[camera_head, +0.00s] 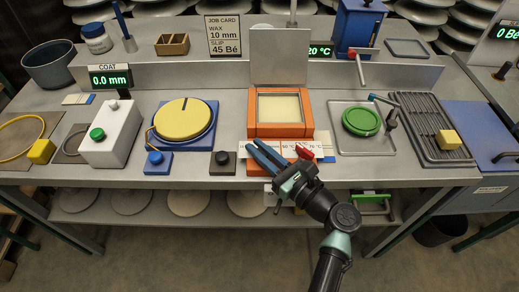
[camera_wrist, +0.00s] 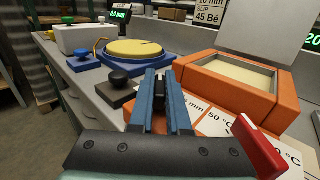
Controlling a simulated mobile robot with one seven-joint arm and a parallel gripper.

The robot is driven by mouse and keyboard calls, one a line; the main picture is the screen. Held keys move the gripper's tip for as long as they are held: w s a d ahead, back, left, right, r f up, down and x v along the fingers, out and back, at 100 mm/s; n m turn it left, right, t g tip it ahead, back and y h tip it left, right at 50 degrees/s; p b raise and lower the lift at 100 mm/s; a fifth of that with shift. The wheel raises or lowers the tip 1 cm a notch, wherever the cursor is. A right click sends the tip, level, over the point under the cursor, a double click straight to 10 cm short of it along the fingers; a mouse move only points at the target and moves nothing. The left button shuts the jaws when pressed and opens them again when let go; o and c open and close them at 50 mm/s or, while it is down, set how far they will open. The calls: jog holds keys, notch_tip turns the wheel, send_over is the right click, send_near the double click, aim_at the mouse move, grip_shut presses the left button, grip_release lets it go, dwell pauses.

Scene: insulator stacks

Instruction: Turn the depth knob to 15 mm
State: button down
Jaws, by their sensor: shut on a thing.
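My gripper (camera_head: 259,147) reaches from the lower right to the front of the orange bath (camera_head: 283,130), and its blue fingers (camera_wrist: 160,100) are shut on a small dark knob (camera_wrist: 158,83), seen between the fingertips in the wrist view. The knob is mostly hidden by the fingers, so its pointer and setting cannot be read. A white scale card lies around it; in the wrist view its visible part reads "5 mm" (camera_wrist: 228,153), with any digit before it hidden. A red temperature knob (camera_head: 304,151) sits to the right on the same front strip.
The job card (camera_head: 223,35) reads wax 10 mm, slip 45 Bé. A black knob on a dark box (camera_head: 223,160) stands just left of my gripper. The yellow turntable (camera_head: 183,118) is behind it; the green disc (camera_head: 361,121) is to the right.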

jog(key=shift+n+g+y, duration=0.4)
jog(key=shift+y, duration=0.1)
jog(key=c, duration=0.9)
grip_release()
jog(key=p+v, duration=0.1)
jog(key=v, duration=1.2)
